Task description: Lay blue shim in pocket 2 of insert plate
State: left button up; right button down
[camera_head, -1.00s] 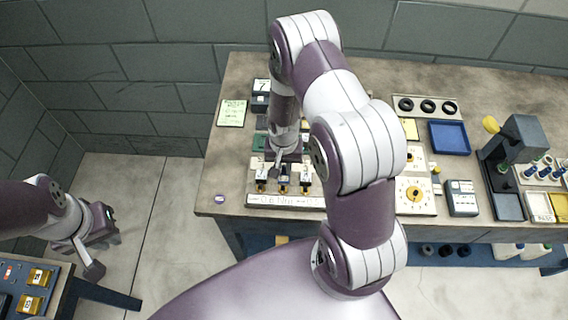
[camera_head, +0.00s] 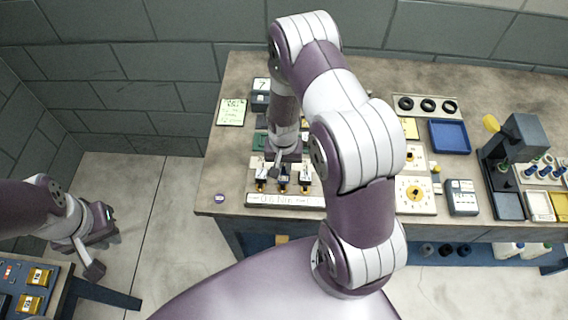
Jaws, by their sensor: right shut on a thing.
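My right gripper (camera_head: 276,168) is low over the left part of the workbench, at the back edge of a pale rack (camera_head: 285,200) with labelled slots. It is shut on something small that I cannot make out. A dark green block (camera_head: 260,141) shows partly beside and behind it; I cannot tell whether this is the insert plate. No blue shim can be clearly seen, and pocket numbers cannot be read. My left gripper (camera_head: 97,252) hangs at the far left above the floor, away from the bench; its jaw opening is unclear.
A block marked 7 (camera_head: 261,86) and a green note (camera_head: 232,112) lie behind the rack. To the right are a dial panel (camera_head: 415,194), a blue tray (camera_head: 450,137), a ring holder (camera_head: 427,106) and a dark press (camera_head: 520,145). A side table (camera_head: 35,290) stands lower left.

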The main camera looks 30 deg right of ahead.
jog(key=shift+f+b, duration=0.35)
jog(key=shift+f, duration=0.1)
dwell(0.3)
jog(key=c, duration=1)
grip_release()
jog(key=shift+c, duration=0.2)
jog(key=c, duration=0.4)
jog(key=shift+o, duration=0.2)
jog(key=shift+r, duration=0.1)
jog(key=shift+r+p, duration=0.65)
jog(key=shift+r+p, duration=2.55)
jog(key=shift+r, duration=0.5)
